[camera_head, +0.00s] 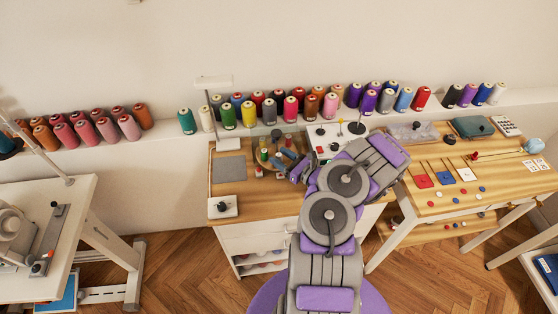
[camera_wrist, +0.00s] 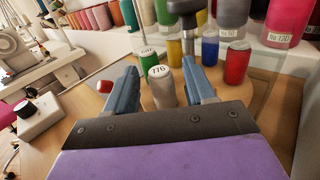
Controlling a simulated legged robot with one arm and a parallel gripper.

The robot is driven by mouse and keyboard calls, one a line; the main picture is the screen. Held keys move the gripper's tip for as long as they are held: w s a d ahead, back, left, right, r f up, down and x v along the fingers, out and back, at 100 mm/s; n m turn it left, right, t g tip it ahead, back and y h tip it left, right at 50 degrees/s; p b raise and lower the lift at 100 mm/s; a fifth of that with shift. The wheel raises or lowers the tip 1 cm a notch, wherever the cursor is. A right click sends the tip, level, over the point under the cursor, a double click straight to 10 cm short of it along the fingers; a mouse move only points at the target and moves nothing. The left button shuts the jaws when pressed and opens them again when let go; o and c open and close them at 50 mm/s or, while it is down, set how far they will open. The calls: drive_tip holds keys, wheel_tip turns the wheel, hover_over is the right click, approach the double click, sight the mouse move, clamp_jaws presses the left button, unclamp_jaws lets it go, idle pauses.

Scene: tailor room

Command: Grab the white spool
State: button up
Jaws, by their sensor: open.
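The white spool (camera_wrist: 163,92), pale with a label on its top, stands upright in the wrist view. It is between the two blue-grey fingers of my gripper (camera_wrist: 159,68). The fingers are open, one on each side of it, and a gap shows around it. In the head view my gripper (camera_head: 282,159) is low over the left wooden table, among small spools. The white spool cannot be made out clearly there.
In the wrist view a green spool (camera_wrist: 148,60), a yellow spool (camera_wrist: 174,52), a blue spool (camera_wrist: 210,48) and a red spool (camera_wrist: 237,63) stand close behind. Large thread cones (camera_head: 270,111) line the wall shelf. A grey mat (camera_head: 229,169) lies left.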

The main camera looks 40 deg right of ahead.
drive_tip(key=shift+c, duration=0.2)
drive_tip(key=shift+d, duration=0.1)
clamp_jaws()
idle(0.5)
